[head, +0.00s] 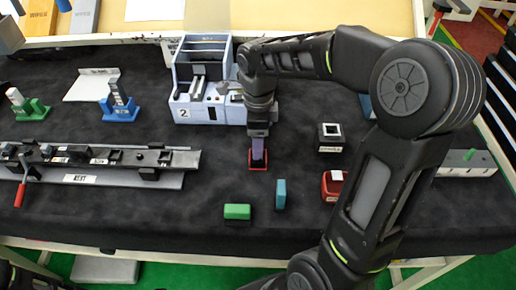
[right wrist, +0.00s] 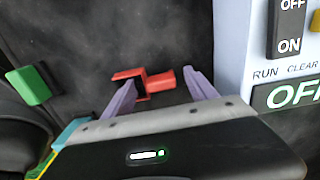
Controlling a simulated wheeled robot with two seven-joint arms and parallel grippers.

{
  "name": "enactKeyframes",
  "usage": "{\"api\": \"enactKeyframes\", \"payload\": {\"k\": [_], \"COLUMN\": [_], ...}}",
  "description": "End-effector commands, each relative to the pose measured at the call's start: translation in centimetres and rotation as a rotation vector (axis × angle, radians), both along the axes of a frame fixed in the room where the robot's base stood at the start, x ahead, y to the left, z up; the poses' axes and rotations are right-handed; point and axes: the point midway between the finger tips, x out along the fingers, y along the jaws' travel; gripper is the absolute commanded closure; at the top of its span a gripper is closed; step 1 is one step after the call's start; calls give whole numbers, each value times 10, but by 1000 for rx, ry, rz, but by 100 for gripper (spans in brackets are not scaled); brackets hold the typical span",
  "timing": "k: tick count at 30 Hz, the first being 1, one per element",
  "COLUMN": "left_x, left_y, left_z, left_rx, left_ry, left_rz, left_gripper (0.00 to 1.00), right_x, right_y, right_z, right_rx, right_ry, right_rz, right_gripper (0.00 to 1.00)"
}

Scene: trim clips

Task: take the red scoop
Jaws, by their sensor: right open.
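The red scoop (head: 258,167) lies on the black mat in the middle of the table, seen in the head view below my right gripper (head: 258,152). In the right wrist view the scoop (right wrist: 160,82) shows an open bracket-like end on the left and a solid red block on the right. My right gripper (right wrist: 159,80) is open, with its purple fingers on either side of the scoop. The left finger overlaps the bracket end in this view; I cannot tell whether it touches. My left gripper is not in view.
A grey-blue unit marked 2 (head: 205,110) stands just behind and left of the scoop. A green block (head: 237,211) and a teal block (head: 280,195) lie in front. A red box (head: 332,187) and a black-and-white block (head: 330,137) are to the right. A long rail (head: 100,180) lies left.

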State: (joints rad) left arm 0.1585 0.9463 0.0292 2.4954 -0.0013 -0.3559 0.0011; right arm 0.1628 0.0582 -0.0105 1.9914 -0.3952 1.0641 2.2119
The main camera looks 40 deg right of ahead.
Motion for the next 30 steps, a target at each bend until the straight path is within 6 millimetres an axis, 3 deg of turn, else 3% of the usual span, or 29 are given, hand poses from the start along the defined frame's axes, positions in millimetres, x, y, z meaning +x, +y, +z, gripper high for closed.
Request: {"api": "enactKeyframes", "payload": {"k": [17, 30], "left_x": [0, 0], "left_y": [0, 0], "left_z": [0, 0], "left_rx": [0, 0], "left_ry": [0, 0], "left_rz": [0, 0], "left_gripper": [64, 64], "right_x": [0, 0], "right_y": [0, 0], "right_z": [0, 0], "right_rx": [-1, 0], "right_ry": [-1, 0], "right_rz": [0, 0], "right_gripper": [34, 70]}}
